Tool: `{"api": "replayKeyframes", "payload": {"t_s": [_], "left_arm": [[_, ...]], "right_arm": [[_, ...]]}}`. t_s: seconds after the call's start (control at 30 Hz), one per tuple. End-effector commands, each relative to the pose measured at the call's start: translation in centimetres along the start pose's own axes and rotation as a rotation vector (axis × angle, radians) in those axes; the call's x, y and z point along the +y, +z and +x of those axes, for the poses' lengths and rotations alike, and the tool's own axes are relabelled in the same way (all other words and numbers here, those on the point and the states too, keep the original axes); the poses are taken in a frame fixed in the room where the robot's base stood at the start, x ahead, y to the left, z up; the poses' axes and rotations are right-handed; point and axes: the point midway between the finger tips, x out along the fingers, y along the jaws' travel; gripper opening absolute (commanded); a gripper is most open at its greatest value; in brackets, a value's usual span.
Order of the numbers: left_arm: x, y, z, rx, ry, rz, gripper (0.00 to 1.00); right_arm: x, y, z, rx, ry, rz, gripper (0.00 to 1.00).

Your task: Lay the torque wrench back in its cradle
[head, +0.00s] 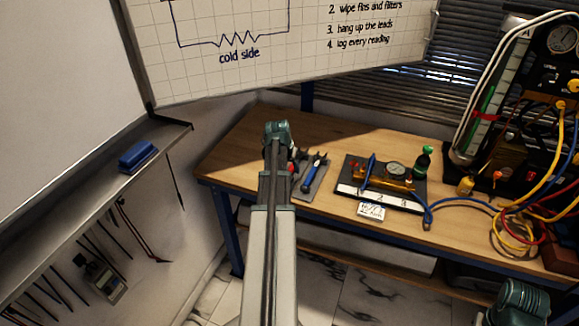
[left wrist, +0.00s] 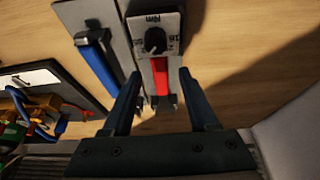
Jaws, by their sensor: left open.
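In the left wrist view, a red-handled tool (left wrist: 161,78) lies on a narrow grey holder (left wrist: 146,78) with a black dial marked Nm; it looks like the torque wrench in its cradle. My left gripper (left wrist: 160,80) is open, one fingertip on each side of the red handle in the picture. I cannot tell its height above the handle, and I see no contact. In the head view the red handle (head: 291,167) shows just right of my left arm, which hides much of it. My right gripper is out of view; only part of my right arm shows at the lower right.
A blue-handled tool (head: 308,179) lies on a grey plate beside the red one. Right of it is a dark gauge board (head: 345,172), then a green bottle (head: 422,162) and a hose rig (head: 520,110). The wooden bench (head: 235,150) is bare at left.

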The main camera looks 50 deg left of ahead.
Motion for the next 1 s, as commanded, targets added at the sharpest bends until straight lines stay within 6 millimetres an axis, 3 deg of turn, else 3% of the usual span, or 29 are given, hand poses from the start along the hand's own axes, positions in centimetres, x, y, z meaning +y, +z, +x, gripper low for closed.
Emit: {"api": "replayKeyframes", "payload": {"t_s": [0.7, 1.0], "left_arm": [[0.1, -0.2, -11.6, 0.000, 0.000, -0.001, 0.59], [0.0, 0.0, -12.9, 0.000, 0.001, 0.000, 0.59]], "right_arm": [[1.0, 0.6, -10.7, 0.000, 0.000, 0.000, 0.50], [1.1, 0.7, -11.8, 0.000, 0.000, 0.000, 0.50]]}}
